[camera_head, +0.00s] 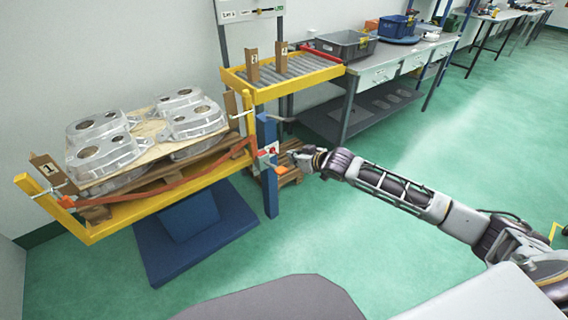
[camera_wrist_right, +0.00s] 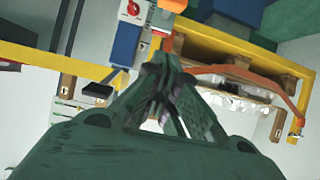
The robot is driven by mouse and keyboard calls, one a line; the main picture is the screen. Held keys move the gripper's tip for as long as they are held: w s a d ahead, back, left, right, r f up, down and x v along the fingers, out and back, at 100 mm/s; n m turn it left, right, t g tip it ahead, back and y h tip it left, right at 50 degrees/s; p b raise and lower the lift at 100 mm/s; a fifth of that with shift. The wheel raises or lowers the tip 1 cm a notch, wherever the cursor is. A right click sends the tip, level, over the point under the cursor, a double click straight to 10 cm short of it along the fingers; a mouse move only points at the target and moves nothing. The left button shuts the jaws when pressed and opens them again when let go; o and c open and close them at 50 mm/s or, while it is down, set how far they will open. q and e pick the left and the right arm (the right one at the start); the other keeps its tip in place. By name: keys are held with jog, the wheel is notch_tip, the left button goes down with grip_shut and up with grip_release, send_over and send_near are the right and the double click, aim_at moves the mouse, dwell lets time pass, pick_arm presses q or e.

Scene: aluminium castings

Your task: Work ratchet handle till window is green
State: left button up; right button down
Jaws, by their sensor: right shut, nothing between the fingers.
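My right gripper (camera_head: 294,156) is shut and empty, just right of the blue post (camera_head: 269,190); its closed fingers also show in the wrist view (camera_wrist_right: 165,68). A small grey and red ratchet unit (camera_head: 267,157) sits at the near right corner of the yellow frame, where the orange strap (camera_head: 170,190) ends. The gripper is close to it, and I cannot tell whether they touch. In the wrist view a red knob on a pale plate (camera_wrist_right: 133,9) and an orange part (camera_wrist_right: 172,6) lie beyond the fingertips. The handle and the window's colour cannot be made out. My left gripper is not in view.
The yellow tilted frame (camera_head: 92,236) carries a wooden pallet with several aluminium castings (camera_head: 103,150) on a blue base (camera_head: 160,250). A roller conveyor (camera_head: 290,72) and a grey bench (camera_head: 385,68) stand behind. Green floor is free at the right.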

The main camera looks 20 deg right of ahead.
jog(key=shift+w, duration=0.1)
jog(key=b, duration=0.1)
send_over(282, 170)
jog(key=s, duration=0.1)
jog(key=shift+s+d+f, duration=0.1)
jog(key=shift+f, duration=1.7)
jog(key=shift+b+x, duration=0.35)
jog(key=shift+x, duration=1)
jog(key=shift+s+d+f+b, duration=0.1)
jog(key=shift+s+f+b, duration=0.05)
jog(key=shift+f, duration=0.6)
jog(key=shift+s+d+f+b, duration=0.1)
jog(key=shift+s+f+b, duration=0.1)
jog(key=shift+f, duration=0.55)
jog(key=shift+s+f, duration=0.1)
jog(key=shift+f, duration=0.3)
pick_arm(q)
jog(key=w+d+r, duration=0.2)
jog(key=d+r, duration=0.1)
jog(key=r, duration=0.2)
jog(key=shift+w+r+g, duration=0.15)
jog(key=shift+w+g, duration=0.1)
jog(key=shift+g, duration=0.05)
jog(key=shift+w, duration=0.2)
pick_arm(e)
jog(key=shift+s+f, duration=0.1)
